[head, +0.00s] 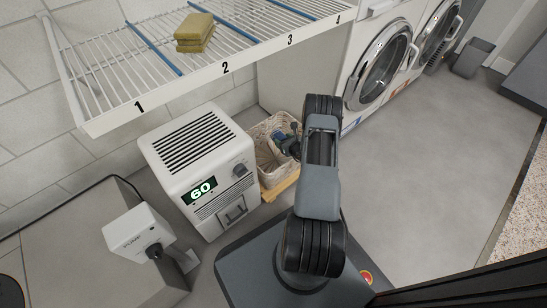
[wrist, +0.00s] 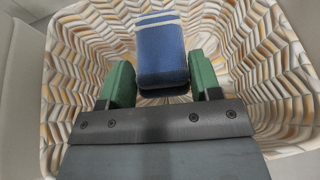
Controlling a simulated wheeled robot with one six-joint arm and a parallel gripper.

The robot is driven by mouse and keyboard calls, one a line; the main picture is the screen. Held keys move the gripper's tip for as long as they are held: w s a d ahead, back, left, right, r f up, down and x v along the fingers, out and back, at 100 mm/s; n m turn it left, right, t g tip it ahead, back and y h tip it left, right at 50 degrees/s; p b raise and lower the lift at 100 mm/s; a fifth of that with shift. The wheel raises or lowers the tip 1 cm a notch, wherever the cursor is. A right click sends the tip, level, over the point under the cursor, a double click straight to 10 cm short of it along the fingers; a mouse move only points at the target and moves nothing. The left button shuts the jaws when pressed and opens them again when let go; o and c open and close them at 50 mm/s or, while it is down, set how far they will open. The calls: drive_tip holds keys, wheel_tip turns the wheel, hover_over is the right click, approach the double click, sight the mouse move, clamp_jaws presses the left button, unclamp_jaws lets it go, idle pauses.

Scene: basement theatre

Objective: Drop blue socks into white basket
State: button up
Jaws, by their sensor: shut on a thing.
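The blue socks (wrist: 162,48), a rolled bundle with white stripes near one end, are held between the green finger pads of my gripper (wrist: 162,78). My gripper is shut on them. In the wrist view the basket (wrist: 85,40), with a woven white and tan wall, surrounds the socks and fingers. The socks are mostly hidden there. I cannot tell how far they are above the basket bottom.
A white dehumidifier (head: 195,165) showing 60 stands left of the basket. A numbered wire shelf (head: 225,50) with yellow sponges (head: 195,32) is above. Washing machines (head: 385,65) stand at the back right. The grey floor (head: 430,170) at right is clear.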

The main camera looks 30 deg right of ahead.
drive_tip(key=shift+f, duration=0.1)
drive_tip(key=o, duration=1)
drive_tip(key=p+v, duration=0.5)
drive_tip(key=v, duration=0.9)
drive_tip(key=shift+p, duration=0.3)
drive_tip(key=shift+w+d, duration=0.1)
drive_tip(key=shift+w, duration=0.05)
